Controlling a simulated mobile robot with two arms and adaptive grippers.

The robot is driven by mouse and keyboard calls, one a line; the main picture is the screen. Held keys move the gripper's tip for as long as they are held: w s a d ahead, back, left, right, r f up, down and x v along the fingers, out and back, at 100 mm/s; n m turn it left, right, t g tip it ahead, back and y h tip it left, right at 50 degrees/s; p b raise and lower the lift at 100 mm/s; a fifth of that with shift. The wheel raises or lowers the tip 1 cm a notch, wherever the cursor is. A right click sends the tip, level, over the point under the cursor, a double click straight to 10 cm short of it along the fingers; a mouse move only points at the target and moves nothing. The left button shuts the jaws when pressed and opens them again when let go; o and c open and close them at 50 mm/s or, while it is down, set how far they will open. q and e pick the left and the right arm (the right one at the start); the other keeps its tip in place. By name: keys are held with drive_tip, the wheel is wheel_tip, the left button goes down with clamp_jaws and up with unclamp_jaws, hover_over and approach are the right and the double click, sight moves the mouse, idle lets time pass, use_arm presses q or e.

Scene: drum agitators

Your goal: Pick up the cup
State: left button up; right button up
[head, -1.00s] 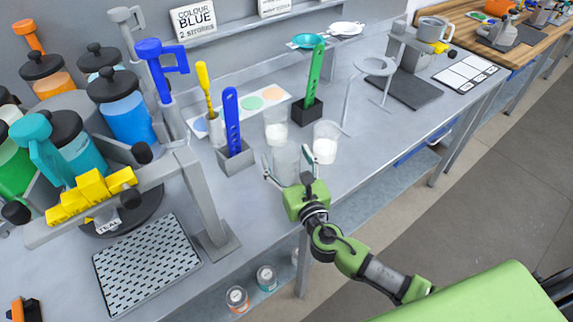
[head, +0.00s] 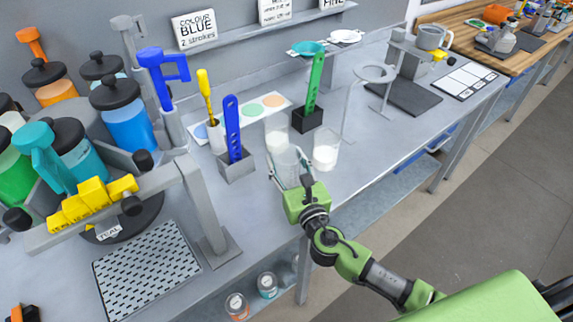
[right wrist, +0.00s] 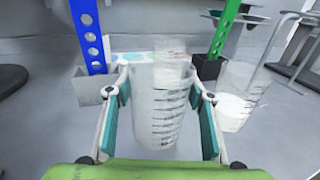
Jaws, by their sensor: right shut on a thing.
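A clear empty cup (head: 287,167) is on the grey bench near its front edge. My right gripper (head: 291,178) is shut on it, a finger on each side. In the right wrist view the cup (right wrist: 160,112) has measuring marks and sits between the teal finger pads of the gripper (right wrist: 162,110). I cannot tell whether its base touches the bench. Two more clear cups with white contents stand close by: one behind (head: 277,135) and one to the right (head: 326,150). My left gripper is not in view.
A grey holder with a blue perforated paddle (head: 233,130) stands left of the cup. A black holder with a green paddle (head: 314,85) stands behind. A grey ring stand (head: 374,74) is at right. The paint dispenser with its perforated tray (head: 147,264) fills the left.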

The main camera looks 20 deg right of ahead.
drive_tip(key=s+a+r, duration=0.3)
drive_tip(key=s+r, duration=0.8)
drive_tip(key=s, duration=0.2)
drive_tip(key=shift+s+a+r, duration=0.15)
drive_tip(key=shift+s+a, duration=0.05)
drive_tip(key=shift+s, duration=0.2)
